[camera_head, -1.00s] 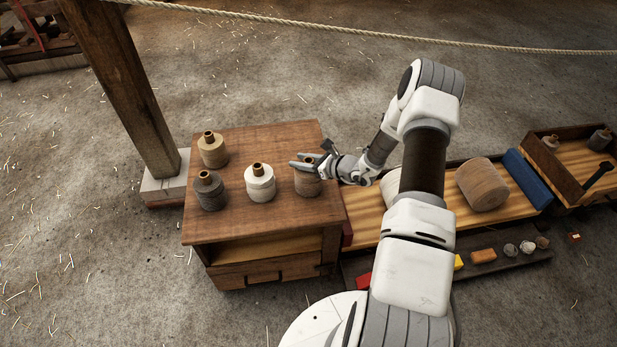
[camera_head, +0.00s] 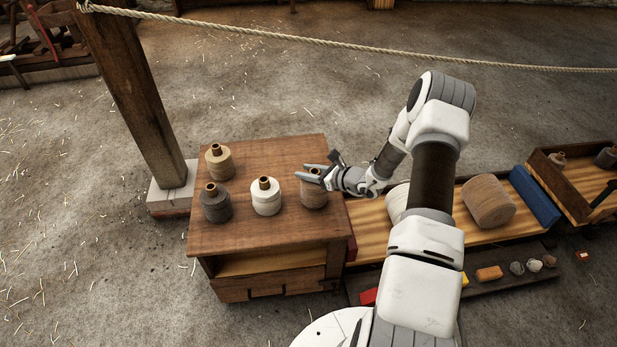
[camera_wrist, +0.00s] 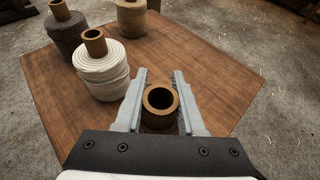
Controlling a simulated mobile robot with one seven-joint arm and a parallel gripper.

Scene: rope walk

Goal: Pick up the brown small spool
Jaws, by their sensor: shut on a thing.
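The brown small spool (camera_head: 313,195) stands upright at the right side of the wooden cabinet top (camera_head: 270,225). My gripper (camera_head: 313,177) reaches in from the right and is shut on it near its top. In the wrist view the spool's round core end (camera_wrist: 160,99) sits between the two grey fingers (camera_wrist: 157,102), which hide much of its wound body. The spool seems to rest on the top; I cannot tell any gap below it.
A white spool (camera_head: 266,197) stands just left of the held one. A dark grey spool (camera_head: 215,203) and a beige spool (camera_head: 219,162) stand farther left. A wooden post (camera_head: 135,95) and rope (camera_head: 350,50) lie beyond. A bench with a large roll (camera_head: 488,201) is at right.

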